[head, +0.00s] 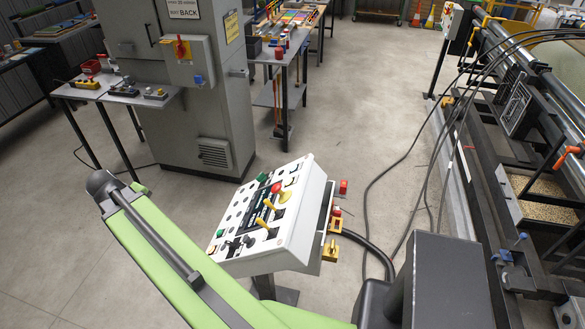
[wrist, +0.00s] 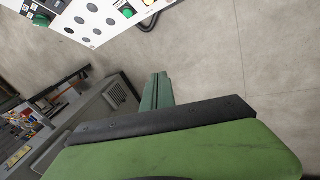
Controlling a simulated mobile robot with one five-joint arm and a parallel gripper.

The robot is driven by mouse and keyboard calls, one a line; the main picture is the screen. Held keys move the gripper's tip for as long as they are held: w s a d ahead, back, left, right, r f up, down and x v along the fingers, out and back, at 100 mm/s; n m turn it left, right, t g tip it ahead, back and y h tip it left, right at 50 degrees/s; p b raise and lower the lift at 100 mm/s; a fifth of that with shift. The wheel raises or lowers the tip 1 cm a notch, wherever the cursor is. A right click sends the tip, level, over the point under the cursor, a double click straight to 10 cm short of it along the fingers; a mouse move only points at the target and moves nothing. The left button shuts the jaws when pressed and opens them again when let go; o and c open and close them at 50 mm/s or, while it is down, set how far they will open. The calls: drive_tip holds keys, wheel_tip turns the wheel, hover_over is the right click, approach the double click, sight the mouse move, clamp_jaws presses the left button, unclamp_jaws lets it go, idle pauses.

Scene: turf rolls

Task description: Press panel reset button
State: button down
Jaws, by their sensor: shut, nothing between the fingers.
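The white control panel (head: 236,203) stands on a post in the middle of the head view, its sloped face covered with dark round buttons, a red mushroom button (head: 276,187), yellow controls (head: 267,203), a green button (head: 220,233) and a small dark screen (head: 262,205). Which one is the reset button cannot be read. In the wrist view, part of the panel (wrist: 75,32) shows at the upper left, with a green button (wrist: 127,11). My gripper (wrist: 158,78) is shut and empty, pointing over bare floor, apart from the panel.
A grey cabinet (head: 195,125) with a red-yellow switch (head: 180,47) stands behind. A small table (head: 95,92) is beside it. A long machine (head: 520,120) lines the right side, with black cables on the floor. Open concrete floor (head: 350,100) lies between.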

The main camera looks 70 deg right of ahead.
sight(293, 168)
drive_tip(key=s+d+r+g+h, duration=0.1)
drive_tip(key=s+d, duration=0.3)
drive_tip(key=d, duration=0.3)
drive_tip(key=s+d+r+m+h, duration=0.1)
drive_tip(key=s+d, duration=0.3)
drive_tip(key=d, duration=0.4)
drive_tip(key=s+d+r+g+h, duration=0.1)
drive_tip(key=s+d, duration=0.2)
drive_tip(key=d, duration=0.4)
drive_tip(key=s+d+r+g+h, duration=0.1)
drive_tip(key=s+d+r, duration=0.1)
drive_tip(key=s+d, duration=0.5)
drive_tip(key=s+d+r+g+h, duration=0.1)
drive_tip(key=s+d, duration=0.6)
drive_tip(key=s, duration=0.2)
drive_tip(key=shift+d+r, duration=0.3)
drive_tip(key=shift+r, duration=0.05)
drive_tip(key=shift+b, duration=0.3)
drive_tip(key=s+f+b, duration=0.1)
drive_tip(key=f+b, duration=0.1)
drive_tip(key=s+f+b, duration=0.4)
drive_tip(key=shift+f, duration=0.3)
drive_tip(key=shift+s+d+f+b, duration=0.1)
drive_tip(key=shift+s+f+b, duration=0.05)
drive_tip(key=shift+s+b, duration=0.2)
